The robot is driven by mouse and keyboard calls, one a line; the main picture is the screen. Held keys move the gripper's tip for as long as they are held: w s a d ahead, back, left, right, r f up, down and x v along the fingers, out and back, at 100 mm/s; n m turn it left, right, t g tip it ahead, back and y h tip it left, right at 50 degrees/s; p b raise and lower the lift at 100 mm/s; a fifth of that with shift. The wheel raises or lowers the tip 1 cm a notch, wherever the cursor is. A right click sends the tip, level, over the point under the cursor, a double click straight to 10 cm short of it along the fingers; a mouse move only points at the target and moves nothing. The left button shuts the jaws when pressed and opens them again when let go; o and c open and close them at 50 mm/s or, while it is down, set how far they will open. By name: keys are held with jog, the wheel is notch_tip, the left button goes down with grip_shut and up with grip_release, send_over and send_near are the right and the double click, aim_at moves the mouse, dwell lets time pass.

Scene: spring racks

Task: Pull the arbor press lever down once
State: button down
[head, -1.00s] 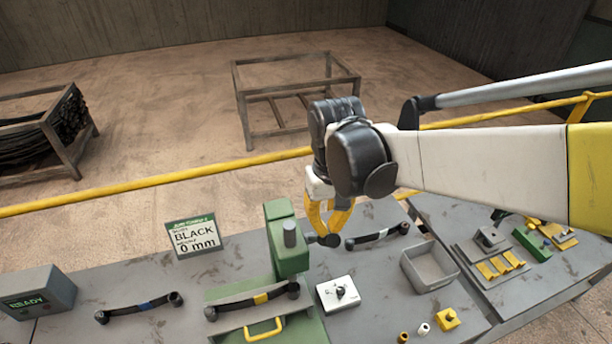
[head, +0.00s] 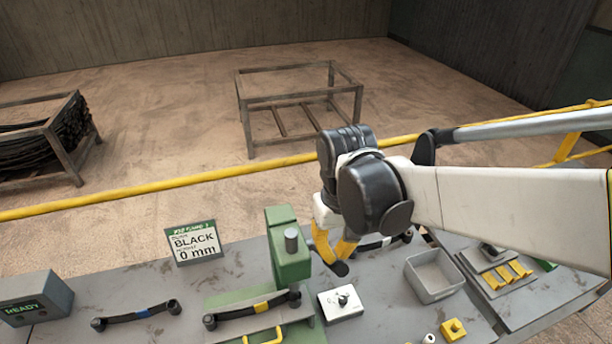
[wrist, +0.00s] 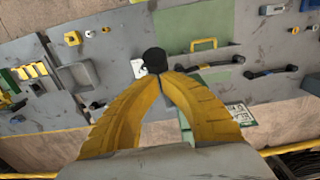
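The arbor press (head: 289,262) is a green column with a grey ram, on the grey bench in the head view. My gripper (head: 338,262) is just right of the column, its yellow fingers pointing down and drawn together. A black lever knob (head: 341,269) is right at the fingertips. In the wrist view the fingertips (wrist: 160,69) nearly meet at the black knob (wrist: 155,58). The fingers cover part of it, so I cannot tell whether they clamp it or only press on it. The lever's bar is mostly hidden.
A sign (head: 194,243) reads BLACK, 0 mm. A box (head: 38,298) reads READY. Dark bars with coloured bands (head: 136,316) lie nearby. A white block (head: 341,305) and a grey bin (head: 434,278) stand to the right. A yellow rail (head: 200,180) runs behind.

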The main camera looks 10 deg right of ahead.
jog(key=shift+s+d+f+b, duration=0.1)
jog(key=shift+s+f+b, duration=0.4)
jog(key=shift+f, duration=0.25)
jog(key=shift+s+d+f+b, duration=0.1)
jog(key=shift+s+f+b, duration=0.3)
jog(key=shift+s+f, duration=0.25)
jog(key=shift+w+f, duration=0.1)
jog(key=shift+f, duration=0.05)
jog(key=shift+s+d+f+b, duration=0.1)
jog(key=shift+s+f+b, duration=0.15)
jog(key=shift+f+b, duration=0.35)
jog(key=shift+s+f+b, duration=0.3)
jog(key=shift+f+b, duration=0.15)
jog(key=shift+f, duration=0.3)
jog(key=shift+s+d+f+b, duration=0.1)
jog(key=shift+s+f+b, duration=0.15)
jog(key=shift+f+b, duration=0.35)
jog(key=shift+f, duration=0.1)
jog(key=f+b, duration=0.1)
jog(key=f, duration=0.1)
jog(key=f+b, duration=0.2)
jog(key=shift+s+f, duration=0.1)
jog(key=shift+s, duration=0.3)
jog(key=shift+f, duration=0.1)
